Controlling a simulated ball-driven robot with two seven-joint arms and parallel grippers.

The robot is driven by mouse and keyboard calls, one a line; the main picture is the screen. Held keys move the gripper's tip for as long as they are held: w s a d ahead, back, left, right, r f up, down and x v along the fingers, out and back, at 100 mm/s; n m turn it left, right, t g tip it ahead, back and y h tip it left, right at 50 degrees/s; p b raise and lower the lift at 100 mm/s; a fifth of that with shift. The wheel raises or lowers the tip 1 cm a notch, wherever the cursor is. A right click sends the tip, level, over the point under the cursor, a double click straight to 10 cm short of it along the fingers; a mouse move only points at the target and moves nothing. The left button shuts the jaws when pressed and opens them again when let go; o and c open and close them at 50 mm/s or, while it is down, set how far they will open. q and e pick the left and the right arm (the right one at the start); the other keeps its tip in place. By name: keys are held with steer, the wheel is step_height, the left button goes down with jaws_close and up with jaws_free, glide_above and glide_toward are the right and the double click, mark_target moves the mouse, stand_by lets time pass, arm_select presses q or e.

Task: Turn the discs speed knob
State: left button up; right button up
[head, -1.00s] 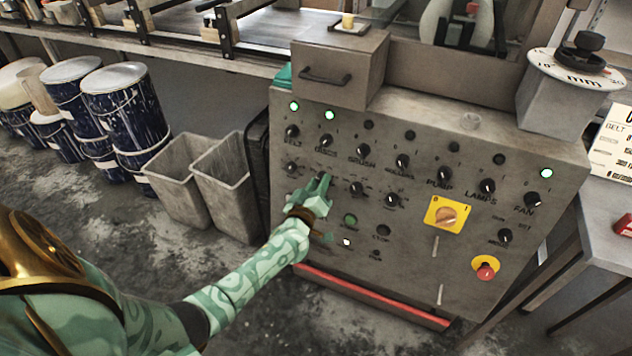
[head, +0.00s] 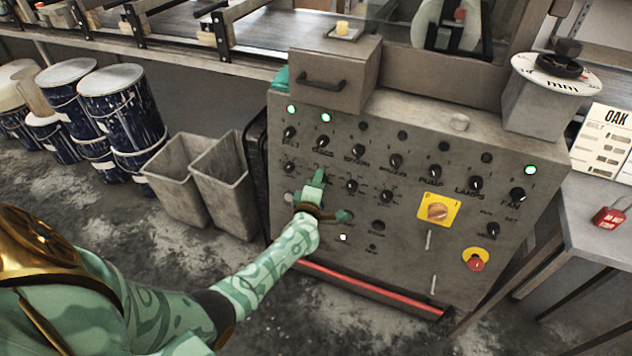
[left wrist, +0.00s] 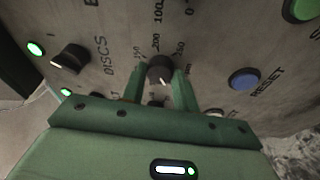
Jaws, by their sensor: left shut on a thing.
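The grey control panel (head: 400,250) stands in front of me. My left gripper (head: 318,176) reaches its second row of knobs, below the DISCS switch (head: 322,142). The left wrist view shows the discs speed knob (left wrist: 160,72), dark and round with a numbered scale around it. My left gripper's two green fingers (left wrist: 160,88) are shut on this knob, one on each side. In the head view the gripper hides the knob. The DISCS switch (left wrist: 70,58) with a lit green lamp (left wrist: 35,48) shows left in the wrist view. My right gripper is not in view.
Close neighbours are other knobs (head: 352,186) and a blue reset button (left wrist: 244,78). Grey bins (head: 222,180) and paint-splashed drums (head: 122,108) stand left of the panel.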

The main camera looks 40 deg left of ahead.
arm_select(q)
steer(key=shift+n, duration=0.4)
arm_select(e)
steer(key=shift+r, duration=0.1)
arm_select(q)
steer(key=o, duration=1)
steer(key=shift+c, duration=0.2)
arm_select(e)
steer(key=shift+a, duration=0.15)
arm_select(q)
steer(key=p+v, duration=0.6)
steer(key=v, duration=1)
steer(key=shift+d+r, duration=0.15)
steer(key=shift+d, duration=0.05)
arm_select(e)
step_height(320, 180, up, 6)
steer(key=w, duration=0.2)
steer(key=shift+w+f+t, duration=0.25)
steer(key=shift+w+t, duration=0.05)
